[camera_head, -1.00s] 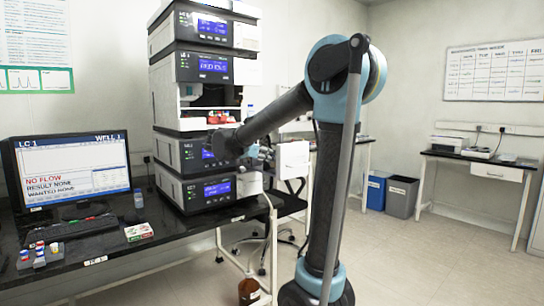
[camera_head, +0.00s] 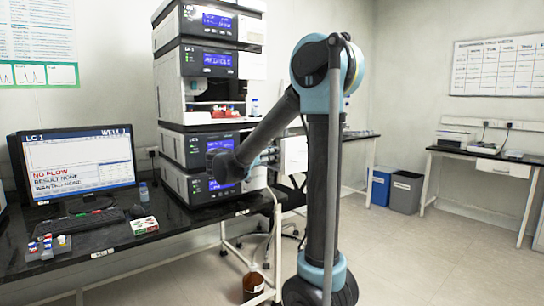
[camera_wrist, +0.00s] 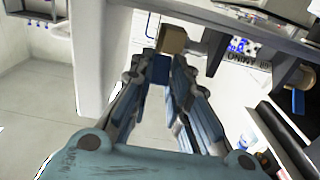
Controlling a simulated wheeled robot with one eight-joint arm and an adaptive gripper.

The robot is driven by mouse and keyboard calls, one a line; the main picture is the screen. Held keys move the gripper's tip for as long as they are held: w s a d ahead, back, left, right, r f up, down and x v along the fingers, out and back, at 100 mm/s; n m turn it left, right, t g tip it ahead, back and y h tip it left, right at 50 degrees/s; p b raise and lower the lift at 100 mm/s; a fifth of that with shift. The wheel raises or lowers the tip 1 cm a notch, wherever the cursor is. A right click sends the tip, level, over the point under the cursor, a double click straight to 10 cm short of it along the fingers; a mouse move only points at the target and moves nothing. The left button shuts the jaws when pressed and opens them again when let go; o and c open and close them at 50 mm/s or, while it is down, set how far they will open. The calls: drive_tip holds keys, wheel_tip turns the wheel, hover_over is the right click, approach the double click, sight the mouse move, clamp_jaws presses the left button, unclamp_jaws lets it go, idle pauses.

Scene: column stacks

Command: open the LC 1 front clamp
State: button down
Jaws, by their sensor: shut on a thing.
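The LC 1 column stack (camera_head: 207,100) stands on the black bench, with several lit blue displays. My gripper shows in the wrist view (camera_wrist: 163,62) with its two blue-grey fingers close together. A small tan block (camera_wrist: 173,38) is at the fingertips, and the fingers appear shut on it. I cannot tell for sure whether this block is the handle of the front clamp.
A monitor (camera_head: 80,162) reads LC 1, NO FLOW. A keyboard (camera_head: 75,222), small vials (camera_head: 47,243) and a red-green-white box (camera_head: 145,226) lie on the bench (camera_head: 190,222). A brown bottle (camera_head: 253,284) stands below. Blue and grey bins (camera_head: 405,192) stand behind. Floor at right is clear.

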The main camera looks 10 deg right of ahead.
drive_tip(key=c, duration=1.5)
unclamp_jaws()
drive_tip(key=shift+f, duration=0.1)
drive_tip(key=shift+a, duration=0.1)
drive_tip(key=v, duration=1.1)
drive_tip(key=shift+s+a, duration=0.2)
drive_tip(key=shift+a, duration=0.15)
drive_tip(key=shift+s, duration=0.1)
